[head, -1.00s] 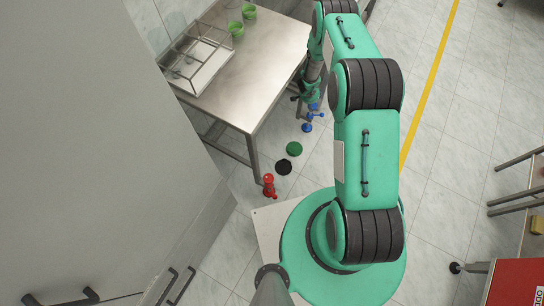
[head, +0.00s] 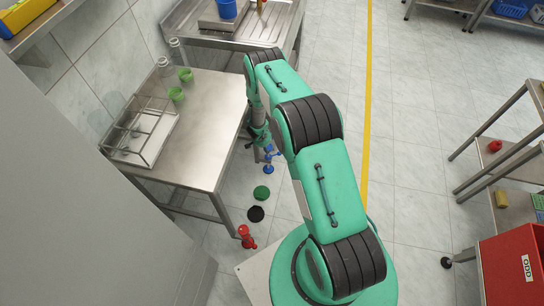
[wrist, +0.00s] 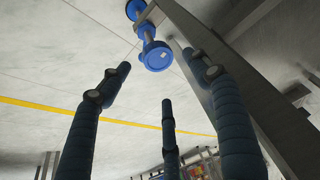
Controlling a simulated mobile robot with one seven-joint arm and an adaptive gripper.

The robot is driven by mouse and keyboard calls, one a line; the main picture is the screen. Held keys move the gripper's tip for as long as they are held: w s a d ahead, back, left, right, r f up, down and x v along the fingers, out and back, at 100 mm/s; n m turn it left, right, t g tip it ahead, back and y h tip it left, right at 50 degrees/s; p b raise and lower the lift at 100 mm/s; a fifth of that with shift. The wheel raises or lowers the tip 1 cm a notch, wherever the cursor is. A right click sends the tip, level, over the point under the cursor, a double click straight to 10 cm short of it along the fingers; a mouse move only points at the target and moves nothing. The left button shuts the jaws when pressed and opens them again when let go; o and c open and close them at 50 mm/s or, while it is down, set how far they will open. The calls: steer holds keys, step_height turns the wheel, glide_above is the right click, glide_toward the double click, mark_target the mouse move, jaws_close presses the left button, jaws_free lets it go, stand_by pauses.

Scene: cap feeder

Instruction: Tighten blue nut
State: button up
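A blue piece (head: 268,169) stands near the floor beside the front right leg of the steel table in the head view. In the wrist view the blue piece (wrist: 157,56) has a wide round end, a stem and a second round part at the top edge. Which part of it is the nut I cannot tell. My gripper (wrist: 160,82) has its three dark fingers spread apart, with nothing between them. The blue piece lies beyond the fingertips, apart from them. In the head view my arm partly hides the gripper.
The steel table (head: 205,110) stands left of my gripper, with a wire rack (head: 140,135) and green cups (head: 177,94). Its leg is close by in the wrist view (wrist: 185,35). A green disc (head: 261,193), black disc (head: 255,214) and red piece (head: 246,238) are on the floor.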

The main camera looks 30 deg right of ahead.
steer(key=c, duration=0.8)
steer(key=shift+d+f, duration=0.1)
steer(key=shift+d, duration=0.25)
jaws_close()
steer(key=d+f+n+t+y+p, duration=0.2)
steer(key=d+f+n+t, duration=0.3)
steer(key=d+f+n, duration=0.3)
steer(key=shift+d+f+p, duration=0.35)
steer(key=shift+f+p, duration=0.35)
steer(key=shift+p, duration=0.15)
steer(key=shift+s, duration=0.1)
